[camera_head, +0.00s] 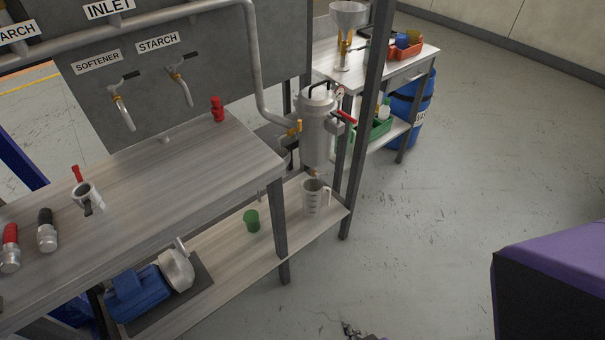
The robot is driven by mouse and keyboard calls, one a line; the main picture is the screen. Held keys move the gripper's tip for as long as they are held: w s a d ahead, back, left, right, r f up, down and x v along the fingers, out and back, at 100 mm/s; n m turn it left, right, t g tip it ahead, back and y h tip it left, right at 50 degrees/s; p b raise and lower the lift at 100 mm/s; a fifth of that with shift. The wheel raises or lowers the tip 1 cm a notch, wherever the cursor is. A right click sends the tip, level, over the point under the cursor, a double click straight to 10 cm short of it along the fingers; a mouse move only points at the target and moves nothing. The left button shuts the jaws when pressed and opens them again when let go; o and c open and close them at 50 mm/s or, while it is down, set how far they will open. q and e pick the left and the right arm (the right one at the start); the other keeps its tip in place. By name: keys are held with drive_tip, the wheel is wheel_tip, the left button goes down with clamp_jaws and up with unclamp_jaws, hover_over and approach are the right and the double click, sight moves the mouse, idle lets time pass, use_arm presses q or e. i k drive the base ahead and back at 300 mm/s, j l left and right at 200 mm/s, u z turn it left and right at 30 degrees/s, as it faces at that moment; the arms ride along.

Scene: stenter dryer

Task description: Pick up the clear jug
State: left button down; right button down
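The clear jug (313,197) stands upright on the lower shelf (232,262) near its right end. It is a see-through measuring jug with dark marks and a handle on its right side. It stands below the outlet of a grey metal filter vessel (317,128). Whether it holds anything is too small to tell.
A dark post (364,120) rises just right of the jug, and a table leg (280,230) stands to its left. A green cup (252,221) and a blue pump (140,290) share the shelf. The workbench top (150,175) overhangs the shelf's left part. Open floor (420,230) lies right.

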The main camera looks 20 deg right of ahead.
sight(311, 190)
drive_tip(key=i+l+z, duration=0.15)
drive_tip(key=l, duration=0.45)
drive_tip(key=i+l+z, duration=0.1)
drive_tip(key=i+l, duration=0.2)
drive_tip(key=l, duration=0.3)
drive_tip(key=i+l+z, duration=0.15)
drive_tip(key=i+l, duration=0.15)
drive_tip(key=l, duration=0.25)
drive_tip(key=i+l+z, duration=0.15)
drive_tip(key=i+l, duration=0.15)
drive_tip(key=l, duration=0.25)
drive_tip(key=i+l+z, duration=0.1)
drive_tip(key=i+l, duration=0.2)
drive_tip(key=l, duration=0.2)
drive_tip(key=i+l+z, duration=0.15)
drive_tip(key=i+l, duration=0.2)
drive_tip(key=l+u, duration=0.1)
drive_tip(key=u, duration=1.9)
drive_tip(key=j+z, duration=0.4)
drive_tip(key=k+j+z, duration=0.1)
drive_tip(key=j+z, duration=0.15)
drive_tip(key=z, duration=0.15)
